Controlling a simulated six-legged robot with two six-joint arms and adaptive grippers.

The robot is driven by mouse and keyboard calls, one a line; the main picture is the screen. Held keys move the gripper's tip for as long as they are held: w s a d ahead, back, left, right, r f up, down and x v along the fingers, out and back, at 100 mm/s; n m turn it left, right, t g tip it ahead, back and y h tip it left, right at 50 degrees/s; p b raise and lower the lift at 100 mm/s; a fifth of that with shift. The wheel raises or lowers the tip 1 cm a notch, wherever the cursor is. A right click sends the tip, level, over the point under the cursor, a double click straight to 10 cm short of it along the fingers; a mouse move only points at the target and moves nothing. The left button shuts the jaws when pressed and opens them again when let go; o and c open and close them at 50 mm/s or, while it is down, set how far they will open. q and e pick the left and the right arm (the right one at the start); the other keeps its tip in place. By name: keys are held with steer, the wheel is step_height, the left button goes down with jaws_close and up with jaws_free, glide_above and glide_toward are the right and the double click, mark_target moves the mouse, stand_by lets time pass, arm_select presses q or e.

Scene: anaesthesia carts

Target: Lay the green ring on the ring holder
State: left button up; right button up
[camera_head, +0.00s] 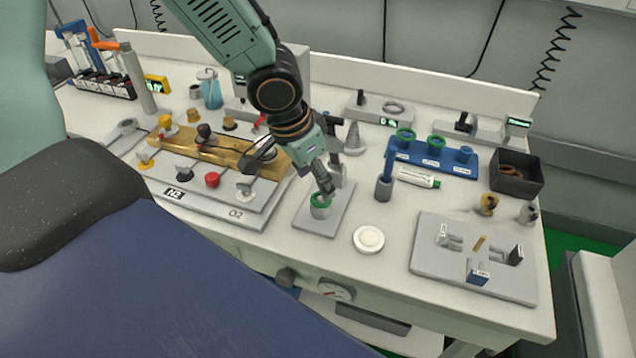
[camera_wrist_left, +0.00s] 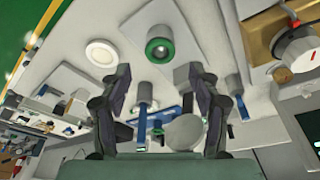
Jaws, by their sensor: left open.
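A green ring (camera_head: 320,199) sits around the top of a short pale cylinder on a small grey plate (camera_head: 338,222). In the left wrist view the ring (camera_wrist_left: 160,50) shows beyond the fingertips, around a grey round centre. My left gripper (camera_head: 327,188) is just above the ring in the head view. Its two fingers stand apart with nothing between them in the left wrist view (camera_wrist_left: 158,78). A blue rack (camera_head: 476,172) with labels stands further back right. I cannot tell which part is the ring holder. My right gripper is not seen.
A blue upright tool (camera_head: 387,170) in a grey cup stands right of the plate. A white round dish (camera_head: 368,239) lies in front. A gold panel with knobs (camera_head: 216,150) is at the left, a black box (camera_head: 516,174) at the right. The counter's front right edge is near.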

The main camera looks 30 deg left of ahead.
arm_select(q)
steer(key=p+v, duration=0.1)
steer(key=v, duration=0.6)
steer(key=shift+s+r, duration=0.15)
steer(key=shift+r, duration=0.2)
